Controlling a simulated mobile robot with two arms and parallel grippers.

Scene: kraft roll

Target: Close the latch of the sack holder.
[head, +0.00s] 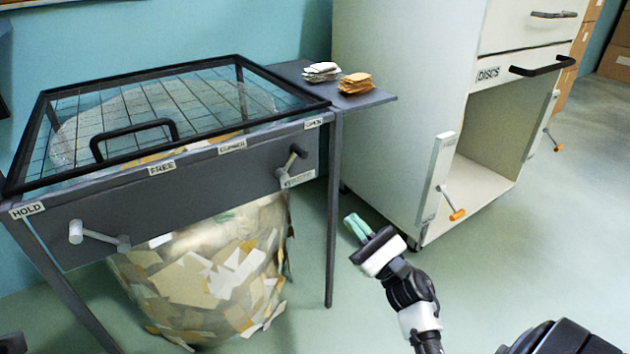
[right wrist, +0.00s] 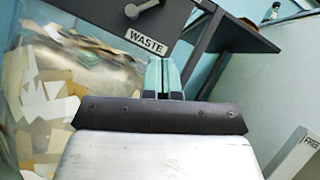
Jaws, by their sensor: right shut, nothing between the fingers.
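The sack holder is a dark grey frame (head: 185,192) with a mesh lid, and a clear sack (head: 215,275) full of paper scraps hangs beneath it. Its front panel carries a left lever (head: 98,236) with a pale knob, lying nearly level, and a right lever (head: 292,162), tilted up to the right. I cannot tell which lever is the latch. A WASTE label (right wrist: 146,42) is below the right lever, which shows partly in the right wrist view (right wrist: 142,8). My right gripper (head: 357,227) is shut and empty, right of the holder and apart from both levers. My left gripper is not in view.
A side shelf (head: 325,95) holds white (head: 322,72) and brown (head: 356,83) stacks. A holder leg (head: 332,215) stands between the sack and my right gripper. A white cabinet (head: 400,100) with orange-tipped levers is at the right. The floor (head: 560,250) in front is clear.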

